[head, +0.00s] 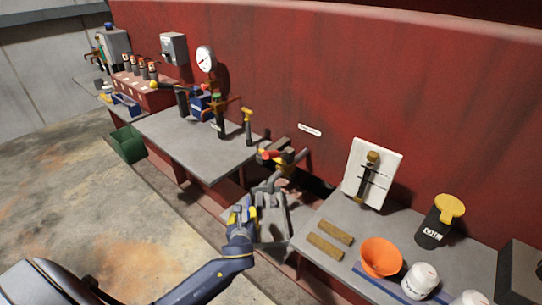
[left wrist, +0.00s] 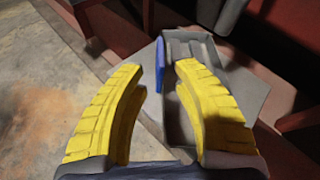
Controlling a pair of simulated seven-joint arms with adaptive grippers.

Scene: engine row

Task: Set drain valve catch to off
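A brass-coloured valve (head: 283,168) with a red part (head: 271,154) sticks out low from the red wall, under a small white label (head: 310,130) too small to read. I take this to be the drain valve; its catch is too small to tell apart, and so is its setting. My left gripper (head: 242,213) is below and left of the valve, beside a grey tray (head: 272,230), apart from the valve. In the left wrist view its yellow fingers (left wrist: 160,90) are spread and empty, with the tray (left wrist: 205,125) beyond them. My right gripper does not show.
Left of the valve is a grey table (head: 190,145) with several upright levers. On the right, a bench (head: 320,215) holds an orange funnel (head: 381,257), two brown blocks (head: 325,246), a black container with yellow top (head: 440,222) and white jars. Open floor lies left.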

